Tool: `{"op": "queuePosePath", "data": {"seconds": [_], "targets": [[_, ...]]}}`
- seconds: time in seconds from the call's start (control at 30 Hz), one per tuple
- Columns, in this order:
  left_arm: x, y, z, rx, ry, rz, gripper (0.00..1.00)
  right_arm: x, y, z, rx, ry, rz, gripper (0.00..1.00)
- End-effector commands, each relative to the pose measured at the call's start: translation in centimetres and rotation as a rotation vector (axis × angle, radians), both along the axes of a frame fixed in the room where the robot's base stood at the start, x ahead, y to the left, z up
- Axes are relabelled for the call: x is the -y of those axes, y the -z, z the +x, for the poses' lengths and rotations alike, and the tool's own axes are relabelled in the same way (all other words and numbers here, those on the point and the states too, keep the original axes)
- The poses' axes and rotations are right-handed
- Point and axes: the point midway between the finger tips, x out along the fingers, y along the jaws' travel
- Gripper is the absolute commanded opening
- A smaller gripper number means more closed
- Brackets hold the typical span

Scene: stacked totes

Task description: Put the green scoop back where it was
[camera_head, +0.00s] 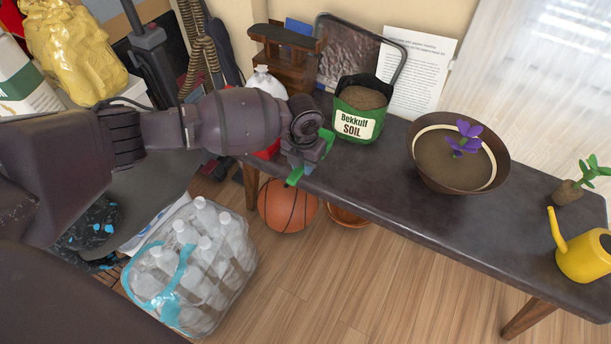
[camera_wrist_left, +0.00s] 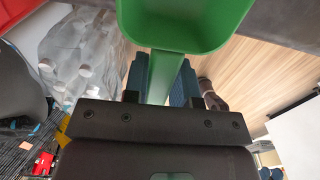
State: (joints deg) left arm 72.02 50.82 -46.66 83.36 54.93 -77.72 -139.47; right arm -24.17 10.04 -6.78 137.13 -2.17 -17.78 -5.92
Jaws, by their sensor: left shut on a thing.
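The green scoop (camera_wrist_left: 185,40) is in my left gripper (camera_wrist_left: 163,88). In the left wrist view its handle runs between the two blue fingers and its bowl fills the top of the picture. Only small green parts of the scoop (camera_head: 294,177) show around the fingers; the rest is hidden. The green soil bag (camera_head: 357,124) stands open on the bench, apart from the gripper, with soil visible inside. My right gripper is not in view.
The dark bench (camera_head: 410,211) also holds a brown bowl (camera_head: 424,171) with a purple flower, a small plant (camera_head: 567,193) and a yellow watering can (camera_head: 583,256). A basketball (camera_head: 288,208) and a pack of bottles (camera_head: 205,270) are on the floor.

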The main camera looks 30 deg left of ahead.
Motion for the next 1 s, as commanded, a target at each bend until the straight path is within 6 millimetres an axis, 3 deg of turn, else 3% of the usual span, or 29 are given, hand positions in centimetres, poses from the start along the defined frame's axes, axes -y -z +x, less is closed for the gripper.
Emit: {"op": "queuePosePath", "data": {"seconds": [0.37,0.9,0.93,1.0], "targets": [[0.1,5.4,-0.2,-0.005,0.000,-0.001,0.00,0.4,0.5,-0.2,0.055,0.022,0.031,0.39],[0.0,6.0,0.0,0.001,0.000,-0.001,0.00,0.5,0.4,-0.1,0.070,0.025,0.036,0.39],[0.0,6.0,0.0,0.001,0.000,0.000,0.27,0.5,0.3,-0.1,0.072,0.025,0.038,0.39],[0.0,5.9,0.0,0.002,0.000,0.000,0.37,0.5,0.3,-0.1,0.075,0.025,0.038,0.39]]}}
